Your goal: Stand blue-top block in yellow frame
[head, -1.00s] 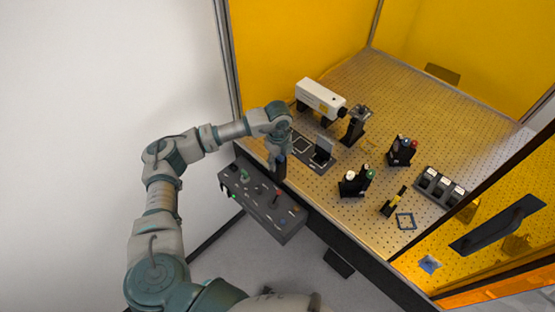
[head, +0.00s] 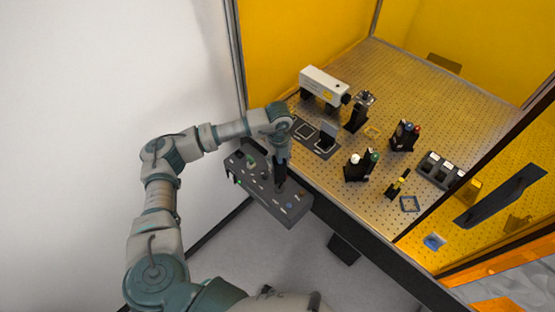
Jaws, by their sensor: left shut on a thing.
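My left gripper (head: 281,160) points down over the dark grey control box and is shut on a dark upright thing (head: 280,178). Its top is hidden by the fingers, so I cannot tell its colour. I cannot tell whether it touches the box. A thin yellow frame (head: 373,131) lies flat on the perforated table, right of the black post, and looks empty. A dark group of blocks with coloured tops (head: 404,136) stands right of that frame. Another group with white and green tops (head: 359,166) stands nearer the table's front edge. My right gripper is not in view.
The control box (head: 262,191) hangs at the table's front left edge. A blue frame (head: 409,203) and a black rack (head: 440,170) are at right. Yellow panels enclose the table.

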